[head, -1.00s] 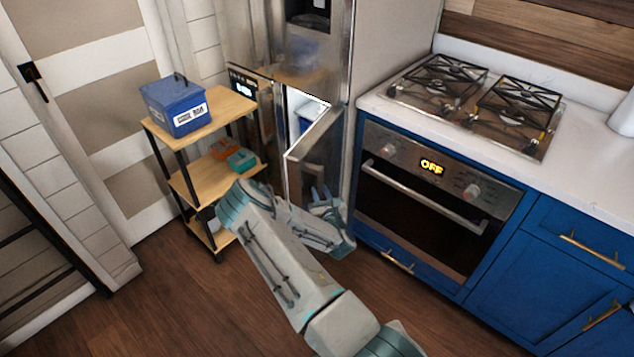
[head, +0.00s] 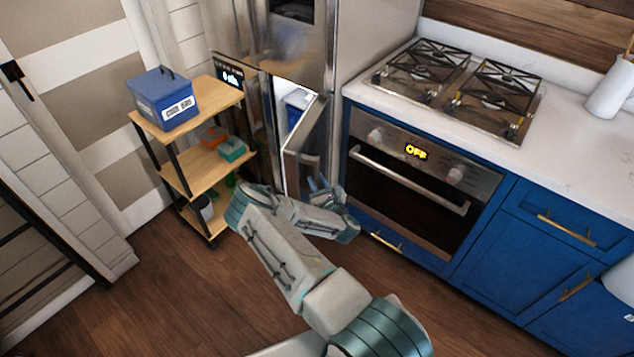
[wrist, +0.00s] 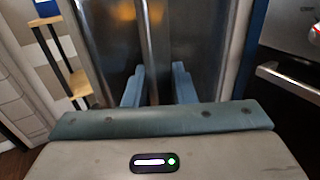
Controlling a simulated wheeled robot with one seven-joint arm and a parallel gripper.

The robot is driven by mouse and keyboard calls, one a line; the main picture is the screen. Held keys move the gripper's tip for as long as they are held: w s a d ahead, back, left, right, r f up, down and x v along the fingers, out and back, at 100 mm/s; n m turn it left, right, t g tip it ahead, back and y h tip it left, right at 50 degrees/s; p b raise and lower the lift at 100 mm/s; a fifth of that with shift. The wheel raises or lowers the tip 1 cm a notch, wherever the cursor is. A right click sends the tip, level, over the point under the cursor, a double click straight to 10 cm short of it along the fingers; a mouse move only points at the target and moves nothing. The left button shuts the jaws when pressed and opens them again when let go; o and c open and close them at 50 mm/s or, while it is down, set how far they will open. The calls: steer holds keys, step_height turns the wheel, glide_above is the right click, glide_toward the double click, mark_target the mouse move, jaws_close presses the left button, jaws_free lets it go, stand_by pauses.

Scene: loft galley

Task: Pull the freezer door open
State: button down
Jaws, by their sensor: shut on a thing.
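The freezer door (head: 304,138) is a steel panel low on the steel fridge-freezer. In the head view it stands partly open, its top edge slanting out from the right side, with a bright interior (head: 284,88) behind it. My gripper (head: 318,186) is at the door's front, low down. In the wrist view, my gripper's two blue-grey fingers (wrist: 158,88) lie either side of the upright metal door handle (wrist: 146,45) and are shut on it. The exact contact and the lower handle are hidden by the gripper body.
A wooden shelf cart (head: 210,104) with a blue box (head: 162,96) stands close on the left. The oven (head: 412,190) and blue cabinets (head: 545,245) are close on the right. The wooden floor (head: 190,295) in front is clear.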

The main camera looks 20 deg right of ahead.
steer(key=c, duration=1.2)
jaws_free()
steer(key=shift+w+d+r, duration=0.1)
steer(key=shift+w+r, duration=0.05)
steer(key=shift+r, duration=0.1)
steer(key=shift+f, duration=0.15)
steer(key=shift+s+f, duration=0.15)
steer(key=shift+s, duration=0.45)
steer(key=s+b, duration=0.2)
steer(key=s, duration=1)
steer(key=shift+s, duration=0.35)
steer(key=shift+r, duration=0.2)
